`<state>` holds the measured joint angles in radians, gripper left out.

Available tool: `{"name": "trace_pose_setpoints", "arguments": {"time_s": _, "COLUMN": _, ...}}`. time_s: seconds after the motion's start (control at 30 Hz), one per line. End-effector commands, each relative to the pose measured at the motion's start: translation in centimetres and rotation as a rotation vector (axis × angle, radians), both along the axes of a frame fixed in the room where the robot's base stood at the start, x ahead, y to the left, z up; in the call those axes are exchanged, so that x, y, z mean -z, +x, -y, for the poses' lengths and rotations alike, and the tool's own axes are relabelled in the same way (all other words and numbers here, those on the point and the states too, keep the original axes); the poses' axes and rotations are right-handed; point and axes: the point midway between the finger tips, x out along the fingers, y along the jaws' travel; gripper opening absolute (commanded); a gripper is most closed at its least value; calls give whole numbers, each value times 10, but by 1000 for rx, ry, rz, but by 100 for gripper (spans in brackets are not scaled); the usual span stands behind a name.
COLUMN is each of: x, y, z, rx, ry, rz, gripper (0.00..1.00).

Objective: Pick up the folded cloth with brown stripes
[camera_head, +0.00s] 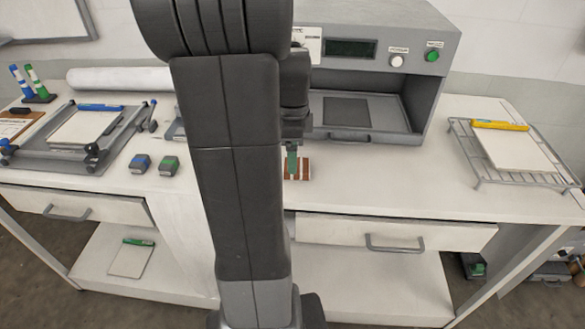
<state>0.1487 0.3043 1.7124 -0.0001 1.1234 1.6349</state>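The folded cloth with brown stripes (305,170) lies on the white worktop in front of the press. It is small, white and brown, and its left part is hidden by my arm. My gripper (292,152) points down right above it, with its tip at the cloth's left part in the picture. A narrow green piece shows at the tip; I cannot tell whether it is a fingertip or something else. My arm hides much of the gripper, so its opening does not show, and I cannot tell whether it touches the cloth.
The grey press (375,60) stands behind the cloth. A wire rack (482,165) with a pad and yellow strip is at right. A grey frame (55,160) is at left, and two small blocks, blue (140,163) and green (169,165), sit nearer. Worktop right of the cloth is clear.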

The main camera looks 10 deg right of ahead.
Motion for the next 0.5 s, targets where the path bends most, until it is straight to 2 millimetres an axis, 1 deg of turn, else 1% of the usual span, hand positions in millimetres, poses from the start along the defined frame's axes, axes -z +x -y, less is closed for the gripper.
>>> {"name": "trace_pose_setpoints", "arguments": {"time_s": 0.03, "x": 9, "y": -1, "z": -1, "rx": 0, "ry": 2, "rz": -8, "gripper": 82}}
{"name": "trace_pose_setpoints", "arguments": {"time_s": 0.2, "x": 33, "y": 0, "z": -1, "rx": 0, "ry": 1, "rz": -4, "gripper": 82}}
{"name": "trace_pose_setpoints", "arguments": {"time_s": 0.33, "x": 39, "y": 0, "z": -1, "rx": -1, "ry": 0, "rz": -1, "gripper": 82}}
{"name": "trace_pose_setpoints", "arguments": {"time_s": 0.5, "x": 39, "y": 0, "z": -1, "rx": -1, "ry": 0, "rz": -1, "gripper": 82}}
